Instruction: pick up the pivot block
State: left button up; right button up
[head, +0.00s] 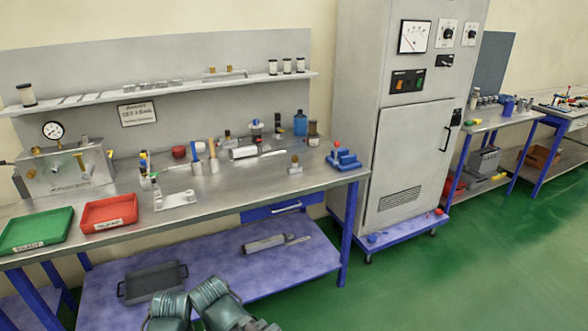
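I cannot tell for sure which part is the pivot block. A small metal block with a brass knob (295,164) stands on the metal workbench (235,190), right of centre. A flat light-grey bracket-like part (177,200) lies near the bench's front edge. A blue stepped block (343,160) sits at the bench's right end. All are small in the head view. Teal-grey parts of my own arms show at the bottom edge, well in front of the bench. Neither gripper's fingers can be seen.
A green tray (36,230) and a red tray (109,213) sit at the bench's front left. A gauge box (66,170) stands behind them. Bottles and tools crowd the bench's back. A grey cabinet (405,165) stands right of the bench. Green floor is clear at right.

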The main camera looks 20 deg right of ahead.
aim_at(295, 168)
jog(key=z, duration=0.3)
jog(key=i+z, duration=0.35)
jog(key=i+j+z, duration=0.1)
jog(key=z, duration=0.25)
jog(key=i+j+z, duration=0.1)
jog(key=i+j, duration=0.25)
jog(key=i, duration=0.15)
jog(key=i+j+z, duration=0.1)
jog(key=i+j, duration=0.3)
jog(key=i, duration=0.05)
